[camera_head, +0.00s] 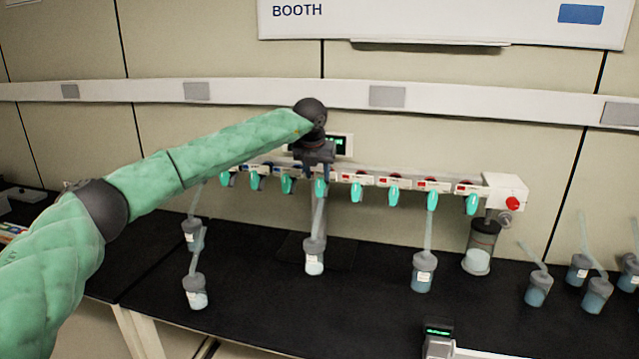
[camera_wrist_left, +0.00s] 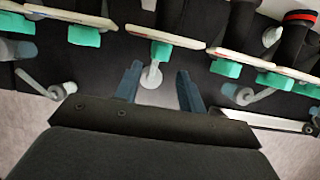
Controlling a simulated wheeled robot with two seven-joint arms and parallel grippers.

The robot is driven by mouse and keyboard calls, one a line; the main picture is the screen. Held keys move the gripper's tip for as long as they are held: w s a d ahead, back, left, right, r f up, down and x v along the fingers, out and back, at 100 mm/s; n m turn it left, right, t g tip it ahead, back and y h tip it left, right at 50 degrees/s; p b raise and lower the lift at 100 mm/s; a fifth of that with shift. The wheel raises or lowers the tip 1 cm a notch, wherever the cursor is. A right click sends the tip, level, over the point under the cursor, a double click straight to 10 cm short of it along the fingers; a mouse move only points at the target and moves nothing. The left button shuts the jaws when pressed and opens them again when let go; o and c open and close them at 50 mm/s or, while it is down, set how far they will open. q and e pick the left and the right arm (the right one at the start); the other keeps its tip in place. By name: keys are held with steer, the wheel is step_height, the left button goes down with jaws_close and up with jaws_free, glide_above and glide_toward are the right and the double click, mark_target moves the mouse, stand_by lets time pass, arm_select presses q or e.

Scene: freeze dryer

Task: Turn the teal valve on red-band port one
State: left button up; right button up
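A white manifold with a row of teal valves runs along the wall. Valves under red labels hang on the right half, including one teal valve (camera_head: 357,191) right of my gripper; the label numbers are too small to read. My left gripper (camera_wrist_left: 157,85) is open and empty, its two fingers apart. A teal valve (camera_wrist_left: 161,50) shows just beyond and between the fingertips. In the head view a middle valve (camera_head: 320,188) hangs below the wrist. My right gripper is out of view.
Flasks hang on tubes below the manifold, including a middle flask (camera_head: 314,258) and a right one (camera_head: 422,272). A red knob (camera_head: 513,204) is at the manifold's right end. More flasks (camera_head: 597,295) stand at the right.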

mark_target(319, 185)
arm_select(q)
steer(key=x, duration=0.2)
steer(key=p+x, duration=0.1)
steer(key=x, duration=0.1)
steer(key=shift+w+r, duration=0.1)
steer(key=shift+w, duration=0.2)
steer(key=shift+f+p, duration=0.5)
steer(key=shift+p, duration=0.1)
steer(key=shift+w+f, duration=0.1)
steer(key=shift+f, duration=0.15)
steer(key=shift+w+d+f, duration=0.1)
steer(key=shift+w+f, duration=0.15)
steer(key=shift+f, duration=0.2)
steer(key=shift+s+r, duration=0.1)
steer(key=shift+s, duration=0.05)
jaws_close()
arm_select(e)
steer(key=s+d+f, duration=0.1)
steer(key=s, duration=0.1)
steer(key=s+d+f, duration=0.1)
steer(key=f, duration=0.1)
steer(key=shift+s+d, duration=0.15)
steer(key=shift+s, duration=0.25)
